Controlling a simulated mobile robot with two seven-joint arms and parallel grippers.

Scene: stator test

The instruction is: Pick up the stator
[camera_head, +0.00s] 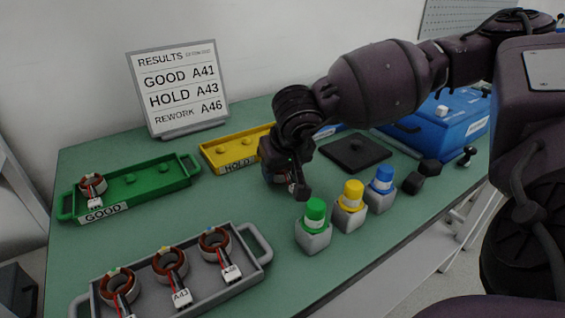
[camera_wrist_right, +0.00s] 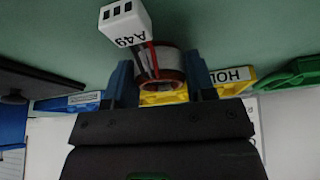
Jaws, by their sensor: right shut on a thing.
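My right gripper (camera_head: 286,182) is over the middle of the green table, in front of the yellow HOLD tray. In the right wrist view its two blue fingers (camera_wrist_right: 162,80) are shut on a stator (camera_wrist_right: 172,62), a copper-coloured ring with red and dark wires. Its white connector (camera_wrist_right: 125,22) appears to read A49. In the head view the gripper mostly hides this stator. Three other stators, left (camera_head: 119,284), middle (camera_head: 170,263) and right (camera_head: 214,241), sit in the grey tray (camera_head: 190,299). Another stator (camera_head: 93,185) lies in the green GOOD tray (camera_head: 150,178). My left gripper is out of view.
The yellow HOLD tray (camera_head: 229,148) looks empty where visible. A results board (camera_head: 178,88) stands behind. Grey blocks with green (camera_head: 314,222), yellow (camera_head: 349,204) and blue (camera_head: 380,187) tops stand right of the gripper. A black plate (camera_head: 357,152) and blue box (camera_head: 447,128) lie beyond.

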